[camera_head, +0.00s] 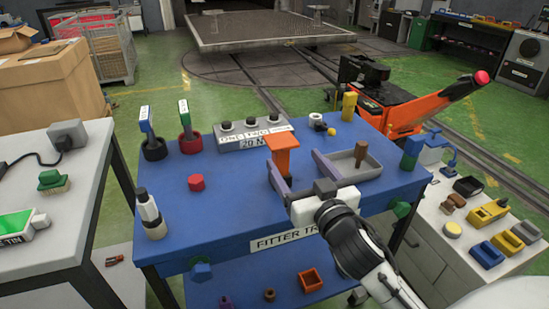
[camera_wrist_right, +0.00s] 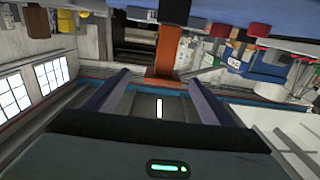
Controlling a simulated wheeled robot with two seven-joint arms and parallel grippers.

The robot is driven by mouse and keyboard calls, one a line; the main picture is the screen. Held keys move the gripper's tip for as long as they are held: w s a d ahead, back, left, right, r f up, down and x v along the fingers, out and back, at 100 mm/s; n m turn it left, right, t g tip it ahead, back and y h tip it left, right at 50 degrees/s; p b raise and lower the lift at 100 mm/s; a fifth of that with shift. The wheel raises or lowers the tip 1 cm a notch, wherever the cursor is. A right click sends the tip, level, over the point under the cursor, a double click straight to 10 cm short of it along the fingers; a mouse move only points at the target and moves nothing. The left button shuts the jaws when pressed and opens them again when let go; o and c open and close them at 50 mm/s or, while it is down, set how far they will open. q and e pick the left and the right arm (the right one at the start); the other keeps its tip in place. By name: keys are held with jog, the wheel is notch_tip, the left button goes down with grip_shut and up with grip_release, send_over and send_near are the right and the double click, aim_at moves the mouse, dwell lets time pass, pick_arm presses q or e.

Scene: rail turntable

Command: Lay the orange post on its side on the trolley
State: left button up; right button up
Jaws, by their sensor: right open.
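The orange post (camera_head: 282,156) stands upright on the blue trolley (camera_head: 230,218), with a wider flat top. My right gripper (camera_head: 294,159) reaches in from the front over the trolley. Its two purple-grey fingers are spread wide, and the post appears between them near the tips, with nothing gripped. In the right wrist view the post (camera_wrist_right: 161,66) shows between and beyond the open fingers (camera_wrist_right: 163,82). I cannot tell whether either finger touches it. My left gripper is not in view.
A grey tray (camera_head: 372,171) with a brown peg is right of the gripper. A grey box with black knobs (camera_head: 245,139) is behind left. Black and red cups with handles, a red knob (camera_head: 196,182) and a white bottle (camera_head: 149,211) stand left. The trolley's centre-left is clear.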

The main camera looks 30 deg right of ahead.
aim_at(281, 144)
jog(key=shift+a+p+x, duration=0.2)
jog(key=shift+p+x, duration=0.1)
jog(key=shift+x, duration=1.8)
jog(key=shift+a+p+x, duration=0.2)
jog(key=shift+p+x, duration=0.05)
jog(key=shift+x, duration=1.85)
jog(key=shift+w, duration=0.1)
grip_shut()
jog(key=shift+r, duration=0.2)
